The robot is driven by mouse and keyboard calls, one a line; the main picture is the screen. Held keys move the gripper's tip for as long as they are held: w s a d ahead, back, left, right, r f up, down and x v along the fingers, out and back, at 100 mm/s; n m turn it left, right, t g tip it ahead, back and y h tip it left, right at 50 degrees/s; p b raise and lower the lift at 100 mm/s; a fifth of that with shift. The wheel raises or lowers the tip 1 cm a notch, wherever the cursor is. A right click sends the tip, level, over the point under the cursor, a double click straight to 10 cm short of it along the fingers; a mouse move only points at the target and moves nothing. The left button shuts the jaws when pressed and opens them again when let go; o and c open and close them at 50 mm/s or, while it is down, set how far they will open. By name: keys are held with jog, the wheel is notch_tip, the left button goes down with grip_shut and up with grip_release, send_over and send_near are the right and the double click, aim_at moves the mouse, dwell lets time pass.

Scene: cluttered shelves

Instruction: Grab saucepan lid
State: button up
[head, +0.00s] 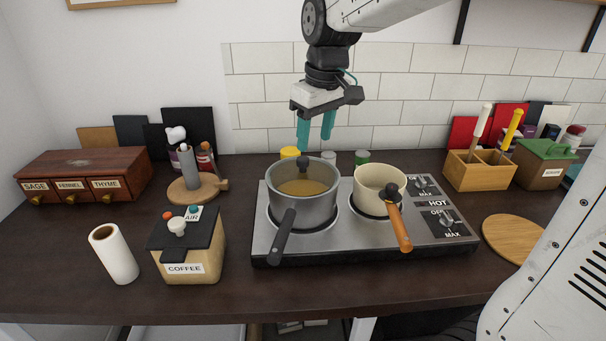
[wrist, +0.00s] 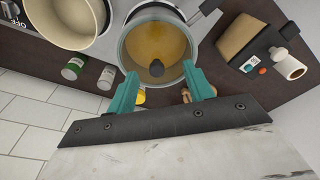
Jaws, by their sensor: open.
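The saucepan lid (head: 303,188) is a clear glass lid with a dark knob. It sits on the grey saucepan (head: 301,212) on the left burner, with amber contents showing through. In the wrist view the lid (wrist: 158,42) is seen from above, its dark knob (wrist: 156,69) near the rim closest to my gripper. My gripper (head: 315,148) is open and empty, pointing down above and behind the saucepan. In the wrist view its teal fingers (wrist: 161,92) stand either side of the knob in the picture; the remaining height gap is hard to tell.
A cream saucepan (head: 379,197) with an orange handle stands on the right burner of the stove (head: 430,238). Small jars (head: 361,157) stand behind the stove. The coffee box (head: 188,245) is at left, a utensil box (head: 480,171) at right. The tiled wall is close behind my gripper.

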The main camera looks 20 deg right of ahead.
send_over(303, 158)
jog(key=shift+s+f+n, duration=0.3)
jog(key=shift+f+n, duration=0.1)
jog(key=shift+f, duration=0.4)
jog(key=f, duration=0.7)
jog(key=shift+w+f, duration=0.2)
jog(key=shift+w, duration=0.1)
grip_shut()
